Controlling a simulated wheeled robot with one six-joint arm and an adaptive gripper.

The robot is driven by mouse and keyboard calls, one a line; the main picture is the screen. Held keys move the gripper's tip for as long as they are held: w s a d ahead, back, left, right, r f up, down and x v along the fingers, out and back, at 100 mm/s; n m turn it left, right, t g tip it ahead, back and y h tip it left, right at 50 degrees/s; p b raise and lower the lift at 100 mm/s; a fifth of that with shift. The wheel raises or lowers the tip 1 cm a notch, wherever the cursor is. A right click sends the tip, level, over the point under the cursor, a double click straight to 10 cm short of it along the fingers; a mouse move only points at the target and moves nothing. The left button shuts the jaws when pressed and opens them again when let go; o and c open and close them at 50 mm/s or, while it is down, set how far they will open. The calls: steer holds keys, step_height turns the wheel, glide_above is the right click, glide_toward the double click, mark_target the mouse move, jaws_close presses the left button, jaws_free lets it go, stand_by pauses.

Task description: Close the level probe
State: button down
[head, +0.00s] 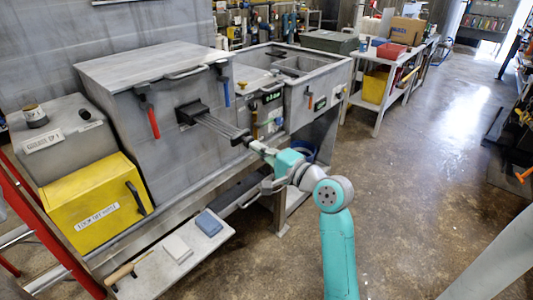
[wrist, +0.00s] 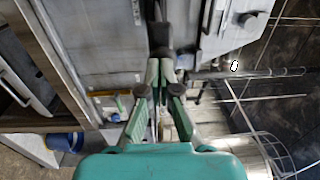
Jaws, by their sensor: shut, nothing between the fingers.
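The level probe (head: 222,127) shows in the head view as long grey rods. They stick out of a black mount (head: 190,112) on the front of the grey compactor (head: 165,85), and slope down to the right. My gripper (head: 254,144) is at the outer end of the rods, with its fingers pointing back at the compactor. In the wrist view my gripper (wrist: 160,76) has its fingertips together with nothing seen between them. A dark upright part (wrist: 160,38) lies straight ahead of the tips. I cannot tell whether the tips touch it.
Red (head: 153,122) and blue (head: 226,92) handles hang on the compactor front near the probe. A yellow box (head: 95,203) stands at the left, by a red ladder frame (head: 40,215). A low shelf (head: 160,272) juts out below. The floor at the right is open.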

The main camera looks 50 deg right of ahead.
mark_target(214, 123)
stand_by(0.3)
steer(key=w, duration=1.7)
steer(key=shift+w+a, duration=0.3)
steer(key=shift+w, duration=0.1)
steer(key=shift+w+r, duration=0.1)
steer(key=shift+w, duration=0.1)
steer(key=shift+r, duration=0.1)
